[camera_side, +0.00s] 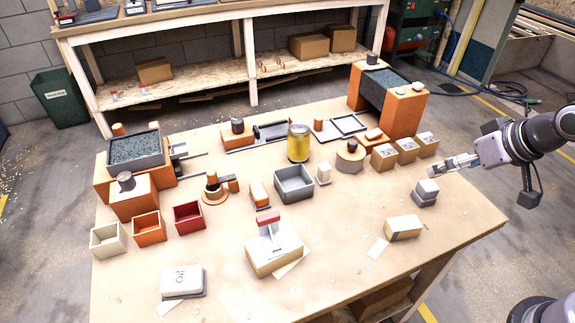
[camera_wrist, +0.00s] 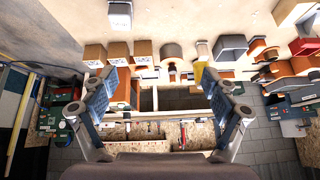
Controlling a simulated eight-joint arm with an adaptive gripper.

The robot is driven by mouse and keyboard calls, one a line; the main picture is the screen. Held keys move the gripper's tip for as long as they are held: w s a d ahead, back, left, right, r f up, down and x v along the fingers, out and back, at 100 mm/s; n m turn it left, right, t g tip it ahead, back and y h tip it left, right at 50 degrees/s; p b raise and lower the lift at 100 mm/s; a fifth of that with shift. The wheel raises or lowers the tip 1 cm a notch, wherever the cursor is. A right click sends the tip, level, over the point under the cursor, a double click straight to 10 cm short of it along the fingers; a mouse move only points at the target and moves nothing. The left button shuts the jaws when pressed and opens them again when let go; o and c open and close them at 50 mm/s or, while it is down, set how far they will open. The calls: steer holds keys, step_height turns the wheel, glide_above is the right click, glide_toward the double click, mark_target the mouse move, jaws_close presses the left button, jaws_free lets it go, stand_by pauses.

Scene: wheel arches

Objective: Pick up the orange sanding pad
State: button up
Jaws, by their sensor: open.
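The best match for the orange sanding pad (camera_side: 258,192) is a small orange block on a dark base, just left of the grey open bin (camera_side: 294,185) on the table. An orange piece beside the grey bin in the wrist view (camera_wrist: 257,46) may be the same pad. My gripper (camera_side: 458,163) is above the table's right edge, far to the right of the pad and not touching it. In the wrist view my gripper (camera_wrist: 160,82) shows its two fingers wide apart with nothing between them.
Cardboard boxes (camera_side: 406,150) and a white-and-grey block (camera_side: 426,190) stand nearest my gripper. A yellow can (camera_side: 298,143) stands behind the grey bin. A white-and-tan block with a red top (camera_side: 273,248) stands in front. Bare tabletop (camera_side: 345,215) lies right of the bin.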

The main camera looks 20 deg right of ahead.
steer(key=w+a+r+m+g, duration=0.2)
steer(key=w+a+r+m, duration=0.3)
steer(key=w, duration=0.5)
steer(key=m+g, duration=0.5)
steer(key=m, duration=0.7)
glide_above(258, 190)
step_height(258, 190, down, 12)
steer(key=shift+w+f, duration=0.25)
steer(key=shift+f, duration=0.45)
steer(key=shift+s+f, duration=0.2)
steer(key=shift+f, duration=4.95)
steer(key=c, duration=1.2)
